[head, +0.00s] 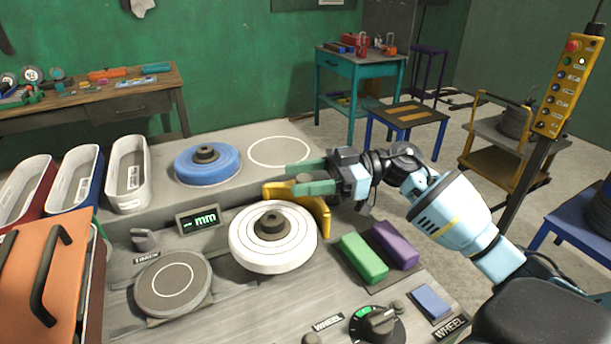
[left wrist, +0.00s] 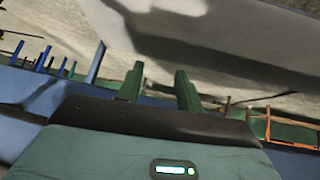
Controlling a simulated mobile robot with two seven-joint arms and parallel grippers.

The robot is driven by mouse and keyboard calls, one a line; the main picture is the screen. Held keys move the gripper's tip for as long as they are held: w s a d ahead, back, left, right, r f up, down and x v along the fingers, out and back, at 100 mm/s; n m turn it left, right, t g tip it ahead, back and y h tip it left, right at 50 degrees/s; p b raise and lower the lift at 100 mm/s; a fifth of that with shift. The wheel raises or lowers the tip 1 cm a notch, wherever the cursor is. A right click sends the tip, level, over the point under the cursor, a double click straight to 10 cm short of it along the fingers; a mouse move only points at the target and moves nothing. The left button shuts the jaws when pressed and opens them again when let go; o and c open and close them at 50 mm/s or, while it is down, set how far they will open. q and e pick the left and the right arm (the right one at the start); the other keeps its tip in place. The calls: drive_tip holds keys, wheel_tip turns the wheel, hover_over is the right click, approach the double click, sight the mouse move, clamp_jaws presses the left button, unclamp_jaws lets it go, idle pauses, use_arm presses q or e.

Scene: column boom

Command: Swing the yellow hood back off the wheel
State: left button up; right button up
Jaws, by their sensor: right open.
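The white wheel (head: 273,247) lies flat on the grey bench around a dark hub (head: 271,223). The yellow hood (head: 318,209) stands at the wheel's back right edge, leaving most of the wheel's top uncovered. My right gripper (head: 288,178) reaches in from the right, its green fingers open, just above and behind the hood. The nearer finger overlaps the hood's top in the picture; I cannot tell whether they touch. My left gripper (left wrist: 158,78) shows only in the left wrist view, with its green fingers apart and nothing visible between them.
A blue wheel (head: 207,163) and an empty white ring (head: 280,152) are behind. Green (head: 363,258) and purple (head: 395,244) blocks sit right of the wheel. A display (head: 199,219), a round pad (head: 173,284) and a dial (head: 380,323) surround it. White-lined bins (head: 129,175) stand at left.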

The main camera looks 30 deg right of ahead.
clamp_jaws()
drive_tip(key=shift+w+a+n+g, duration=0.25)
drive_tip(key=shift+w+n+g, duration=0.45)
drive_tip(key=shift+g, duration=0.5)
drive_tip(key=shift+s, duration=0.1)
unclamp_jaws()
